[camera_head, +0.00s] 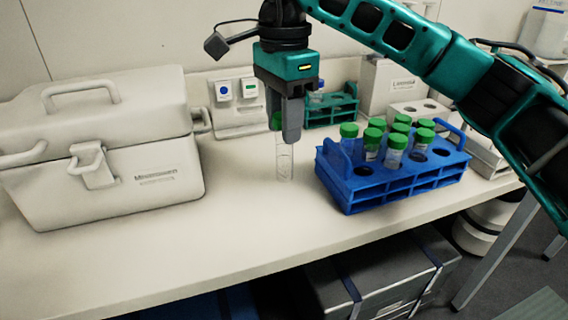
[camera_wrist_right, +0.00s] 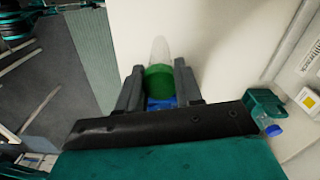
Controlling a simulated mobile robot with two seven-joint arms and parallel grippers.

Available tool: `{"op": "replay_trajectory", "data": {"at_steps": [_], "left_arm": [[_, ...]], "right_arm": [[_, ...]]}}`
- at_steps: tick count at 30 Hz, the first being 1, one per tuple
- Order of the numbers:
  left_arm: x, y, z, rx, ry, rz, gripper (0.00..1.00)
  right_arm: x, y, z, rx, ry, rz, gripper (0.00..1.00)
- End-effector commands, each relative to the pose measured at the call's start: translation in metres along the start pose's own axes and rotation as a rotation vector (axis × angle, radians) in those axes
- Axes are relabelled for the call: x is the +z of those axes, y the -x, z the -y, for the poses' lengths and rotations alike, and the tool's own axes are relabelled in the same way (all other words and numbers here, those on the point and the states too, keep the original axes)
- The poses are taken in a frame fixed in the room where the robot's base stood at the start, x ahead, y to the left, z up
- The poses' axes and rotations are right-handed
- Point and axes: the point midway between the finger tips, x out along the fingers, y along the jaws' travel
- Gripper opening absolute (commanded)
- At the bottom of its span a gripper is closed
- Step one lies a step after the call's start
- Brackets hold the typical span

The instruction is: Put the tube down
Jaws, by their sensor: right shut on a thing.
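A clear tube (camera_head: 285,160) with a green cap hangs upright below my right gripper (camera_head: 284,128) in the head view, between the white case and the blue rack. My right gripper is shut on the tube at its green cap. In the right wrist view the green cap (camera_wrist_right: 159,78) sits between the two fingers (camera_wrist_right: 158,85), with the clear body (camera_wrist_right: 159,50) beyond it. The tube's lower end is close to the bench top (camera_head: 235,215); I cannot tell whether it touches. My left gripper is not in view.
A blue rack (camera_head: 395,188) with several green-capped tubes stands right of the held tube. A teal rack (camera_head: 335,108) and a white box (camera_head: 390,82) stand behind. A large white case (camera_head: 150,165) fills the left. The bench front is clear.

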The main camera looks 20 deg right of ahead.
Motion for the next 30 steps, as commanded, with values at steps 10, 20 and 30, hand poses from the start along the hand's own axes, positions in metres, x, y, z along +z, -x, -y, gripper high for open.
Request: {"op": "replay_trajectory", "data": {"at_steps": [10,20,30], "left_arm": [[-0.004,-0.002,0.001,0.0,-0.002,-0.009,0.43],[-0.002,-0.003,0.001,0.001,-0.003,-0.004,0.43],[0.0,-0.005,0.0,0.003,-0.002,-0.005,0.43]], "right_arm": [[0.0,-0.034,0.0,0.001,0.0,0.0,0.0],[0.0,-0.067,0.0,-0.003,0.001,0.0,0.0],[0.0,-0.07,0.0,-0.002,0.0,0.0,0.39]]}}
